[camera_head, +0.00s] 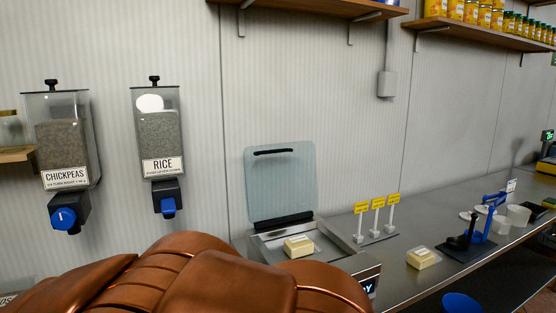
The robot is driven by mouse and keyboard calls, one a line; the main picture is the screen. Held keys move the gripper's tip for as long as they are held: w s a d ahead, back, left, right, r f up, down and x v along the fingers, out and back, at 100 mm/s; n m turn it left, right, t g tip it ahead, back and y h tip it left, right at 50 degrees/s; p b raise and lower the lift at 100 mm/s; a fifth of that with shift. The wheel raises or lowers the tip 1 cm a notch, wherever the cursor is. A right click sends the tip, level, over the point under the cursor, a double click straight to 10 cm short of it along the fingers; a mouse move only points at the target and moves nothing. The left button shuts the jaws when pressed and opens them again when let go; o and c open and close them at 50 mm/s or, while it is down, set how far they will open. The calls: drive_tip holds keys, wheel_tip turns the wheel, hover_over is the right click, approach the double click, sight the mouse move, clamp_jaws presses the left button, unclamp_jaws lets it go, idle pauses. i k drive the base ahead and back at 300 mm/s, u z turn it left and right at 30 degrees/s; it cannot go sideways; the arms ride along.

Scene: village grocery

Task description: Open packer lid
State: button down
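The packer (262,248) is a steel box on the counter at the bottom middle of the head view. Its clear bluish lid (283,186) stands upright behind it, leaning near the wall, with a black handle bar (273,152) near the top and a black hinge strip at the bottom. The packer's top is uncovered, and a pale yellow block (298,246) sits in it. A dark display at its front right is partly hidden. My copper-coloured arm covers the packer's front left. My gripper is not visible in this view.
Chickpeas (62,140) and rice (157,135) dispensers hang on the wall at left. Yellow tags on stands (377,220), another pale block (423,258) and a blue-handled device (476,235) stand on the counter (440,225) at right. Shelves hang above.

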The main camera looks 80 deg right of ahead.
sight(271, 221)
drive_tip(key=u, duration=0.75)
drive_tip(key=k, duration=0.7)
drive_tip(key=u, duration=1.05)
drive_tip(key=k, duration=1.15)
drive_tip(key=z, duration=0.65)
drive_tip(key=k, duration=0.85)
drive_tip(key=z, duration=0.95)
